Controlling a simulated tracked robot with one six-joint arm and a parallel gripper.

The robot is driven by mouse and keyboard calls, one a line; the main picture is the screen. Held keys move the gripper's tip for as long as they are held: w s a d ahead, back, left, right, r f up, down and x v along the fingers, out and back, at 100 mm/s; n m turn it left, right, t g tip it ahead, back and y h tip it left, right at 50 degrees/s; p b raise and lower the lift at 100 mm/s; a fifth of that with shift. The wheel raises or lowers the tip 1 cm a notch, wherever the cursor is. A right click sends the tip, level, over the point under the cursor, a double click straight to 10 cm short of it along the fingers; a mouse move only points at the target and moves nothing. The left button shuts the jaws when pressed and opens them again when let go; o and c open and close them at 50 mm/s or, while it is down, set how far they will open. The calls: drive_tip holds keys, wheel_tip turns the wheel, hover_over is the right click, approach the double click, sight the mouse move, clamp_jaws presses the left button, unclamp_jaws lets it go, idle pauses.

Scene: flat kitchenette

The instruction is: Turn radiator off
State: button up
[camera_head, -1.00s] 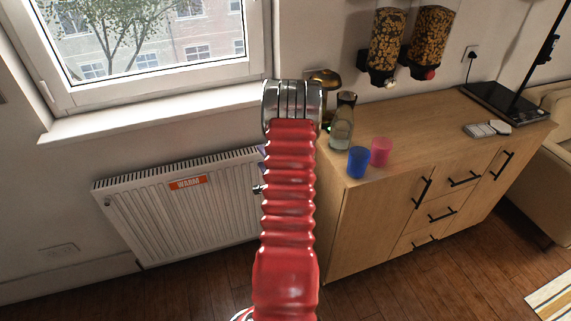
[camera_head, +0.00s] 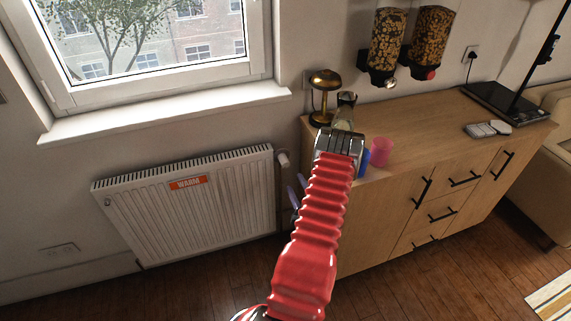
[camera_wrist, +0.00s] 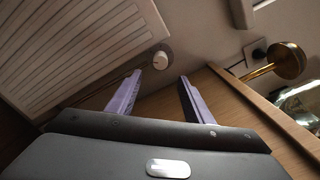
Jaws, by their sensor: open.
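The white panel radiator (camera_head: 150,215) hangs under the window and carries an orange label reading "WARM" (camera_head: 188,183). Its white valve knob (camera_head: 283,159) sits at the upper right corner. In the wrist view the round knob (camera_wrist: 160,60) lies just beyond the fingertips, roughly between them in the picture. My gripper (camera_wrist: 159,76) is open and empty, with two purple fingers apart. In the head view my gripper (camera_head: 297,186) is partly hidden behind my red arm, a little below and right of the knob. No contact with the knob shows.
A wooden cabinet (camera_head: 375,215) stands close to the right of my gripper. On it are a brass lamp (camera_head: 323,80), a glass carafe (camera_head: 346,99), a pink cup (camera_head: 380,150) and a partly hidden blue cup (camera_head: 364,161). The windowsill (camera_head: 165,112) juts out above the radiator.

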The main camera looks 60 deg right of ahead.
sight(286, 166)
drive_tip(key=shift+w+d, duration=0.1)
drive_tip(key=x, duration=1.3)
drive_tip(key=shift+w+d, duration=0.2)
drive_tip(key=shift+f, duration=0.1)
drive_tip(key=c, duration=1.1)
